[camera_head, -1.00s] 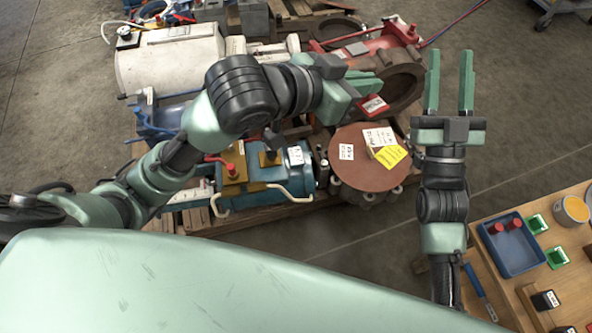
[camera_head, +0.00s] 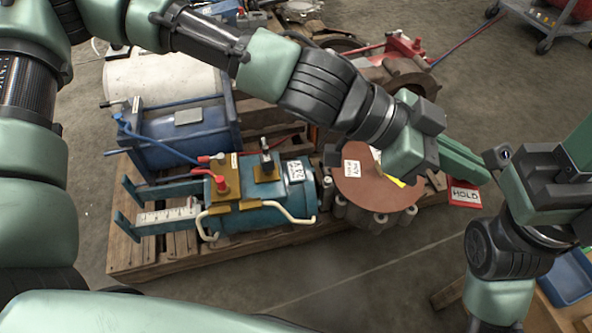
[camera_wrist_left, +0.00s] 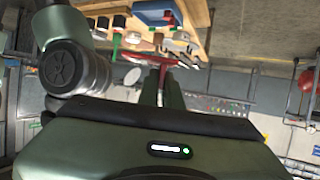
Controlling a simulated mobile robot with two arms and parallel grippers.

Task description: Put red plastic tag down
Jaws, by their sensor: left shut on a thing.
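The red plastic tag (camera_head: 465,196) has a white label reading HOLD. It hangs at the fingertips of my left gripper (camera_head: 474,170), which is shut on it. In the head view the tag is right of the round brown-topped part, over the floor at the pallet's edge. In the left wrist view a red strip (camera_wrist_left: 146,58) shows at the far end of the fingers. My right gripper (camera_head: 548,178) is close by on the right; its fingertips are partly cut off by the picture edge.
A pallet (camera_head: 150,255) carries a teal motor (camera_head: 255,205), a blue cylinder (camera_head: 185,135) and the brown-topped part (camera_head: 365,190). A workbench with a blue tray (camera_head: 568,278) is at lower right. A cart (camera_head: 550,25) stands far right. Open floor lies between.

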